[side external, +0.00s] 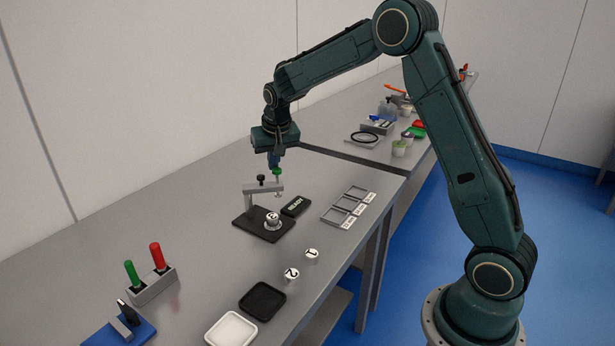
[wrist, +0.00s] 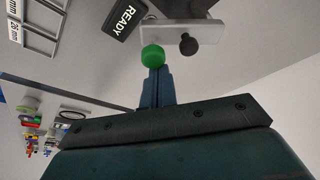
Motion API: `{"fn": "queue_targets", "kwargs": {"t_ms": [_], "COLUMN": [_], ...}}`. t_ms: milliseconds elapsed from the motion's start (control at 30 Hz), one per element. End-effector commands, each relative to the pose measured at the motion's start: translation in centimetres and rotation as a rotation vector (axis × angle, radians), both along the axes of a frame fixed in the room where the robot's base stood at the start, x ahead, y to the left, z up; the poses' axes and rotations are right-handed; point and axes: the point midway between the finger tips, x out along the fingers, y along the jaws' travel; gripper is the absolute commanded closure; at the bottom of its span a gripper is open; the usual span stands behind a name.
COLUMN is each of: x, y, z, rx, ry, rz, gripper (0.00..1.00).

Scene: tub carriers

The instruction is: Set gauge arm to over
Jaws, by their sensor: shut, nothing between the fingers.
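The gauge stands on a black base (side external: 246,223) with a grey post and a horizontal grey arm (side external: 263,188). A black knob (side external: 261,179) sits on top of the arm. A green knob (side external: 277,172) tops the thin plunger at the arm's end; it also shows in the wrist view (wrist: 152,56). A silver-and-white numbered tub (side external: 272,220) sits on the base below the plunger. My gripper (side external: 274,164) points down at the green knob, shut and empty; its blue fingers show in the wrist view (wrist: 156,72). Whether the fingertips touch the knob, I cannot tell.
A black READY display (side external: 296,206) lies beside the base. Tubs 1 (side external: 312,254) and 2 (side external: 291,275) stand in front. A black tray (side external: 263,317), a white tray (side external: 231,345) and a labelled grey rack (side external: 336,216) are nearby. Red and green handles (side external: 156,255) stand left.

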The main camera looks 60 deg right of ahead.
Motion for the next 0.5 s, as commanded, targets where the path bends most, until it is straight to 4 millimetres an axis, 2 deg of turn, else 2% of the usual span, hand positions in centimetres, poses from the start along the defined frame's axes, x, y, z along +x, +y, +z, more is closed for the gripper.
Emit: {"fn": "queue_targets", "kwargs": {"t_ms": [500], "x": [-2.4], "y": [2.9], "z": [0.0], "rx": [-0.001], "ry": [0.0], "rz": [-0.481], "gripper": [1.0]}}
